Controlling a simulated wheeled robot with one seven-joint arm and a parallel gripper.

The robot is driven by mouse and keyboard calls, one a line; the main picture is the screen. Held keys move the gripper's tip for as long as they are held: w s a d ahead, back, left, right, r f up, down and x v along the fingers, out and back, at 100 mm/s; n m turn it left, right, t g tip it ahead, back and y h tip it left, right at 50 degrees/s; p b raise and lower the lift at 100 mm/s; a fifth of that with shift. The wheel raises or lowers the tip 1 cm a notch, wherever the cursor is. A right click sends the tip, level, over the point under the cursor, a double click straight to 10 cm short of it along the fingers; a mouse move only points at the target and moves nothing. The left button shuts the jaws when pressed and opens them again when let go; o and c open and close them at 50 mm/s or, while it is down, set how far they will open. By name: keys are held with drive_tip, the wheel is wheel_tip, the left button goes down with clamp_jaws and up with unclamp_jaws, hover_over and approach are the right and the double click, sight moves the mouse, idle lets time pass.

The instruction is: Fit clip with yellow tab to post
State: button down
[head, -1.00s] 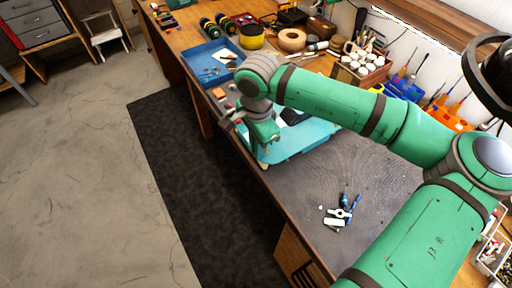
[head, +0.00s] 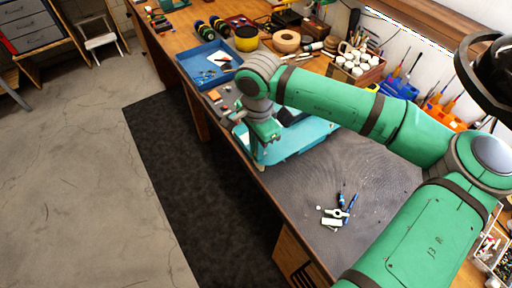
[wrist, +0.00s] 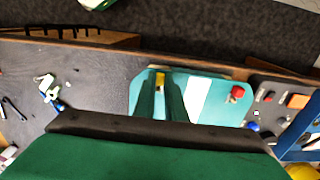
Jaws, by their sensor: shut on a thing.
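My gripper (head: 261,160) is over the near edge of the teal mat (head: 308,140), pointing down. In the wrist view, my gripper (wrist: 161,100) is shut on a small piece with a yellow tab (wrist: 160,79), which shows between the fingertips. Most of this clip is hidden by the fingers. The teal mat (wrist: 141,92) lies below, with a white strip (wrist: 197,97) and a red-topped part (wrist: 237,92) to the right of the fingers. I cannot make out the post, or tell whether the clip touches anything.
Pale parts and blue-handled tools (head: 338,211) lie on the dark bench mat (head: 375,180). A blue tray (head: 207,67) stands beyond the gripper, with small loose parts between it and the teal mat. The bench's front edge is close below the gripper. The bench mat's middle is clear.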

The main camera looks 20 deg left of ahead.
drive_tip(key=shift+w+d, duration=0.15)
drive_tip(key=shift+w, duration=0.05)
drive_tip(key=shift+s, duration=0.1)
drive_tip(key=c, duration=1.7)
unclamp_jaws()
drive_tip(key=shift+c, duration=0.2)
